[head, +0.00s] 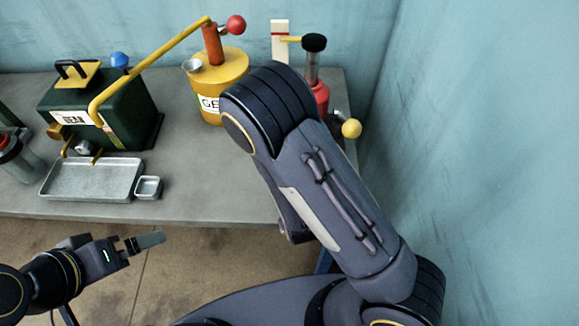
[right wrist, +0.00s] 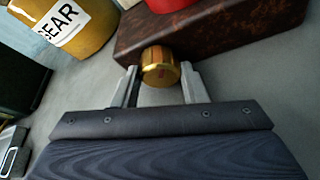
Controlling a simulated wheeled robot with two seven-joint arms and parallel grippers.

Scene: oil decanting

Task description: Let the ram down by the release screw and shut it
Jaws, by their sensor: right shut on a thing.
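The red jack (head: 319,92) stands at the back right of the bench, partly hidden by my right arm. Its ram (head: 312,66) stands up out of the body under a black cap (head: 313,42). A yellow pointer by the cap lies close to the red line on a white post (head: 280,50). In the right wrist view the brass release screw (right wrist: 160,66) sticks out of the rusty brown base (right wrist: 225,28). My right gripper (right wrist: 160,76) is shut on this screw, one finger on each side. My left gripper (head: 145,241) is off the bench's front edge, empty; its opening is unclear.
A yellow can (head: 222,78) with a pump and a long yellow spout stands left of the jack. A green box (head: 110,105), a metal tray (head: 92,180) and a small dish (head: 148,187) are further left. A yellow ball knob (head: 351,128) is near the right wall.

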